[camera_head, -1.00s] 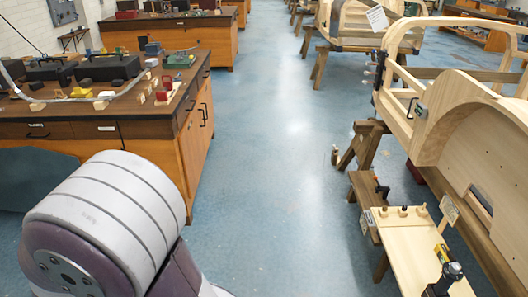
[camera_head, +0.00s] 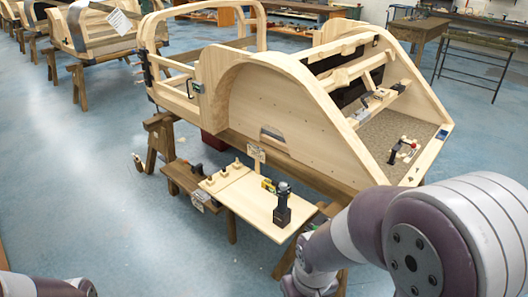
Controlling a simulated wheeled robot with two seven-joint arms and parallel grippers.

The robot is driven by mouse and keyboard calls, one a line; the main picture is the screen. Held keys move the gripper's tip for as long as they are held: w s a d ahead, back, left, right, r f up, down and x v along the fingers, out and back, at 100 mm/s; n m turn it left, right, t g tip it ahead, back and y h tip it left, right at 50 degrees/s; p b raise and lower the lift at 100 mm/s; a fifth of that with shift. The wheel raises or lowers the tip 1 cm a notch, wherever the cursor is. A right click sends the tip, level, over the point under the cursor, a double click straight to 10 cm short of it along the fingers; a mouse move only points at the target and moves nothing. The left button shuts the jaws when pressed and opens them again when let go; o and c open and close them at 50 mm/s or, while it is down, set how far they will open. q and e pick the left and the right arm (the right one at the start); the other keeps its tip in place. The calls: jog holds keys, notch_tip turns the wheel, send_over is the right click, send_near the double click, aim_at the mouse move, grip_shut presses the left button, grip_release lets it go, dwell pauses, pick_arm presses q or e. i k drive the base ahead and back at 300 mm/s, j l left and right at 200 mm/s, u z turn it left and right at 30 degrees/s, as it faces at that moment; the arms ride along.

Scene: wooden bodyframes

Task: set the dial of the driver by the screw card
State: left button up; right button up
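A black driver (camera_head: 282,204) stands upright on its base on a pale wooden board (camera_head: 245,209), near the board's right end. Its dial is too small to read from here. A small card (camera_head: 257,153) with marks stands behind the board, against the wooden bodyframe; its text cannot be read, and I cannot tell if it is the screw card. A yellow and black item (camera_head: 268,184) lies just left of the driver. My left arm shows at the bottom left and my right arm at the bottom right; neither gripper's fingers are in view.
The big wooden bodyframe (camera_head: 275,105) rests on trestles (camera_head: 160,137) behind the board. Several knobbed pegs (camera_head: 222,170) stand at the board's left end. Clamps and tools lie inside the frame. The blue floor (camera_head: 90,190) at left is clear.

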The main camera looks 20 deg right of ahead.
aim_at(283, 186)
jog(key=z, duration=0.45)
jog(key=i+z, duration=0.4)
jog(key=i+j+z, duration=0.15)
jog(key=i+z, duration=0.25)
jog(key=i, duration=0.1)
